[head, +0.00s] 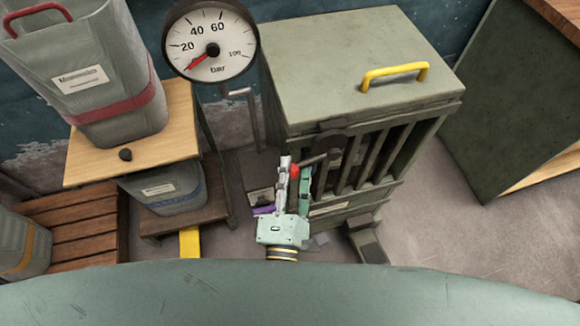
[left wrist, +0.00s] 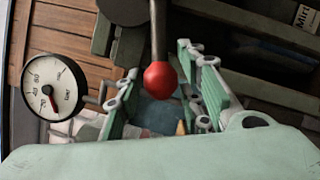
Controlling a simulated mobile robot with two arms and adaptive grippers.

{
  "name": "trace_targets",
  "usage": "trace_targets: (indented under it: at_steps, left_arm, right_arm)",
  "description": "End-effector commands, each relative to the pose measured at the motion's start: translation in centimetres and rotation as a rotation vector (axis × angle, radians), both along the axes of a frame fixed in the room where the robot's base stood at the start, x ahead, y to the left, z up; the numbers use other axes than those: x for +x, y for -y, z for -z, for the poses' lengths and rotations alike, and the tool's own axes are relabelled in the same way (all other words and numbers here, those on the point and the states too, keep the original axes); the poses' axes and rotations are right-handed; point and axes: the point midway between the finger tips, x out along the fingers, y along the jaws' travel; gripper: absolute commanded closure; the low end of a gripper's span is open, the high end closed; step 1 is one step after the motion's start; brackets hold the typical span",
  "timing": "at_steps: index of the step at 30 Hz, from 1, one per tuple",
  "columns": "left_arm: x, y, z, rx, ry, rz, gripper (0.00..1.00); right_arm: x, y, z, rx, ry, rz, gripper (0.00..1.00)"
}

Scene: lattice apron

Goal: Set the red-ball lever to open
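The red ball (head: 294,171) is on the end of a dark lever (head: 318,158) at the front of the grey-green slatted cabinet (head: 345,70). In the head view the lever slopes down to the left from a dark round pivot plate (head: 334,143). My left gripper (head: 295,167) is open, with one finger on each side of the ball. In the left wrist view the red ball (left wrist: 160,82) hangs between the two open fingers (left wrist: 158,72), with gaps visible on both sides. No open or closed marking is readable. My right gripper is in neither view.
A pressure gauge (head: 211,42) stands left of the cabinet, its red needle low. A yellow handle (head: 395,75) is on the cabinet top. Floor at right is clear.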

Motion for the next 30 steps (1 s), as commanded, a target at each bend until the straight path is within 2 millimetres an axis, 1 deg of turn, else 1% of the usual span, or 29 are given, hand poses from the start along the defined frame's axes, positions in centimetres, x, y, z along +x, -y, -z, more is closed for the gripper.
trace_targets:
  at_steps: [9, 12, 15, 18, 21, 28, 30]
  left_arm:
    - [-6.6, -0.3, 1.0, 0.000, -0.004, 0.001, 0.65]
    - [-8.4, -0.5, 1.2, 0.000, -0.002, 0.000, 0.65]
    - [-9.7, -0.5, 1.4, -0.001, 0.000, -0.001, 0.65]
    - [-10.5, -0.6, 1.5, -0.001, 0.001, -0.001, 0.65]
    - [-10.8, -0.6, 1.5, -0.002, 0.002, -0.003, 0.65]
    - [-10.9, -0.6, 1.5, -0.001, 0.002, -0.002, 0.65]
    - [-10.8, -0.6, 1.3, 0.004, 0.005, 0.003, 0.71]
  right_arm:
    - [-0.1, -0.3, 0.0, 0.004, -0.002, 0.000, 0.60]
    - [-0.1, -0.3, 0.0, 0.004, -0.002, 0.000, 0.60]
    - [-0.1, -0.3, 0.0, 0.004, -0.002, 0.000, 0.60]
    - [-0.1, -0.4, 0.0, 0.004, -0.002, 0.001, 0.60]
    - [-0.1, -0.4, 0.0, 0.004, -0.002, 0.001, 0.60]
    - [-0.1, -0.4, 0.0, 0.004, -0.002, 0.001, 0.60]
    - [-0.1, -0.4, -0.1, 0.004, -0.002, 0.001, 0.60]
